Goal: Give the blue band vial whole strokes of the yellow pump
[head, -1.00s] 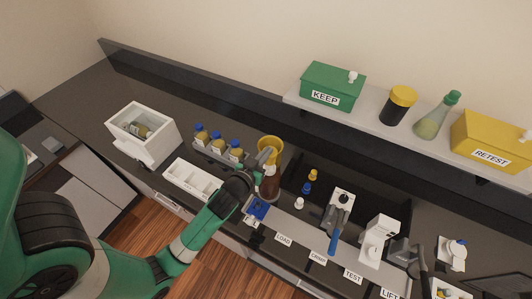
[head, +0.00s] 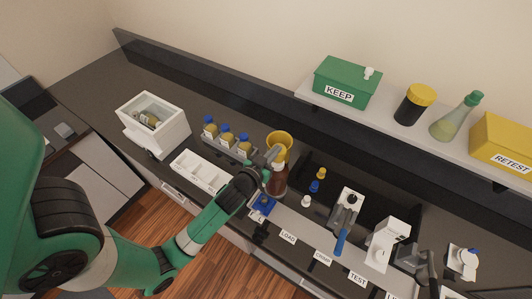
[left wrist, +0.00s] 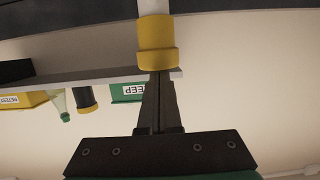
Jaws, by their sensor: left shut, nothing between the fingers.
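A brown bottle (head: 279,181) stands at the bench front. A round yellow top (head: 281,140) shows above and behind it; I take these to be the yellow pump. My left gripper (head: 272,157) is shut and empty, its tips over the bottle and close to the yellow part. In the left wrist view, a yellow cylinder (left wrist: 158,40) is right at the shut fingertips (left wrist: 160,76); I cannot tell if they touch. A small blue piece (head: 263,206) sits below the gripper; whether a blue band vial stands there is unclear.
Several blue-capped vials (head: 227,138) stand in a rack left of the bottle. A white divided tray (head: 201,171) and white box (head: 153,121) are farther left. A blue-handled tool (head: 343,222) stands right. A shelf holds the green KEEP box (head: 345,82) and yellow RETEST box (head: 502,143).

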